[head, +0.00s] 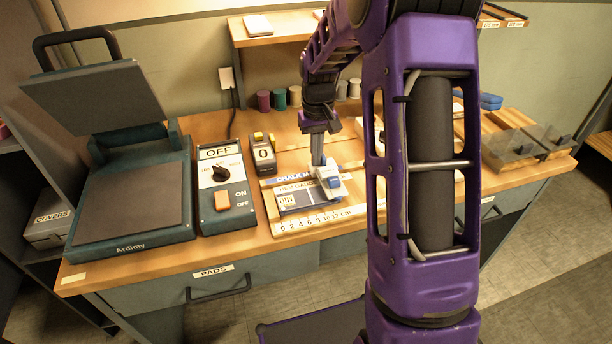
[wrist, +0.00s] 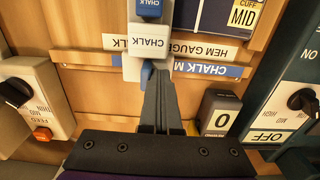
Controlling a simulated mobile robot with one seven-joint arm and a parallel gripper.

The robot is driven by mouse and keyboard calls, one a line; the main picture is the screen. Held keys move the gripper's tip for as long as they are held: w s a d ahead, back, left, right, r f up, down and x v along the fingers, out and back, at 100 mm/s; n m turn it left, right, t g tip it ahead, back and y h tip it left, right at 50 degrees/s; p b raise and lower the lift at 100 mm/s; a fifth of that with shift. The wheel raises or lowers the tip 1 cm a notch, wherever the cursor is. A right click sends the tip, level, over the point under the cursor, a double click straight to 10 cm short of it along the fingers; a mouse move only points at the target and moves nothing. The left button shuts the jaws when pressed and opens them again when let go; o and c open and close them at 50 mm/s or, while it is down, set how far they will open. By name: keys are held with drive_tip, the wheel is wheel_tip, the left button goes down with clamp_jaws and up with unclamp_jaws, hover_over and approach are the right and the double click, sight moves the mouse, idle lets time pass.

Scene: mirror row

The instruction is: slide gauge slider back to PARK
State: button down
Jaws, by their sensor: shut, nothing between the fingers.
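The hem gauge (head: 305,213) is a pale board with a centimetre scale along its front edge, lying on the bench. Its slider (head: 329,170) is a white block with a blue knob, at the right part of the scale. In the wrist view the slider (wrist: 150,42) shows white with the word CHALK and blue parts. My gripper (head: 317,163) points down at the slider's far end. In the wrist view its shut fingers (wrist: 152,75) end beside a small blue part of the slider. I cannot tell whether they touch. No PARK mark is readable.
A black counter box (head: 264,152) showing 0 stands behind the gauge's left end. A switch box (head: 222,185) reading OFF and a large press (head: 128,200) stand farther left. Spools (head: 280,98) line the back. My arm hides the bench right of the gauge.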

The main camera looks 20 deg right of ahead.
drive_tip(key=shift+d+p, duration=0.85)
drive_tip(key=shift+d, duration=4.15)
wheel_tip(320, 180, up, 7)
drive_tip(key=a+p, duration=0.1)
drive_tip(key=p, duration=0.4)
drive_tip(key=shift+a, duration=0.15)
